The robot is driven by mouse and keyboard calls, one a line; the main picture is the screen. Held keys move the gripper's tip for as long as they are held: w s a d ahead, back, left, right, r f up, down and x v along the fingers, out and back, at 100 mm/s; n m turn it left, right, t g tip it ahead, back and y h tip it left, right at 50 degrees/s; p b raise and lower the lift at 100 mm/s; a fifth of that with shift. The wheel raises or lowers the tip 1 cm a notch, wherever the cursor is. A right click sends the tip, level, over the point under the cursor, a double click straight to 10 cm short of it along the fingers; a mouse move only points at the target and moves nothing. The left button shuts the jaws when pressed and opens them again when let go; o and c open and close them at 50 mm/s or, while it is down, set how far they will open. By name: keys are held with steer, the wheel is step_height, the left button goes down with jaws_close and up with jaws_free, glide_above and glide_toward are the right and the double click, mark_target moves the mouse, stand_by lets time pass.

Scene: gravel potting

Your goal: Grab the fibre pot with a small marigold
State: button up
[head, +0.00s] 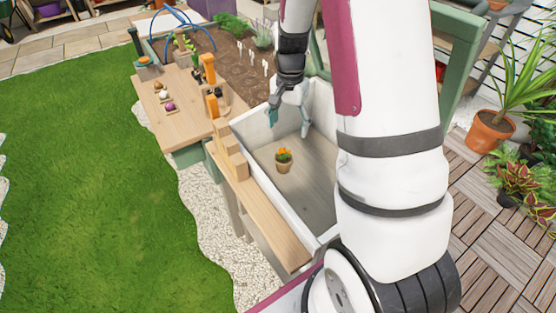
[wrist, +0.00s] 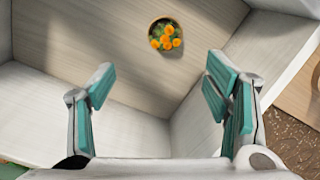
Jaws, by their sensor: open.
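The fibre pot with the small marigold (head: 283,161) stands upright on the floor of a white-walled wooden box. Its brown body and orange flowers show in the head view. In the wrist view the marigold pot (wrist: 165,36) is seen from above near the top middle, with several orange blooms. My gripper (head: 290,124) hangs over the far end of the box, above and apart from the pot. In the wrist view the teal fingers of my gripper (wrist: 158,95) are spread wide with nothing between them.
The white box (head: 267,187) has raised walls around the pot. A wooden ledge (head: 266,227) with upright wooden blocks (head: 231,158) runs along its left side. A soil bed (head: 235,60) with white labels lies beyond. My arm hides the box's right side.

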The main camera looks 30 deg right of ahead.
mark_target(283, 157)
step_height(283, 157, down, 8)
steer(key=shift+b, duration=0.6)
steer(key=shift+w+a+f+b, duration=0.1)
steer(key=shift+a+f+b, duration=0.1)
steer(key=shift+f, duration=0.75)
steer(key=shift+w+a+f+b, duration=0.1)
steer(key=shift+a+f, duration=0.05)
steer(key=shift+f, duration=0.75)
steer(key=shift+a+f+b, duration=0.15)
steer(key=shift+a+f, duration=0.05)
steer(key=shift+f, duration=0.75)
steer(key=shift+c, duration=0.6)
steer(key=c, duration=1.2)
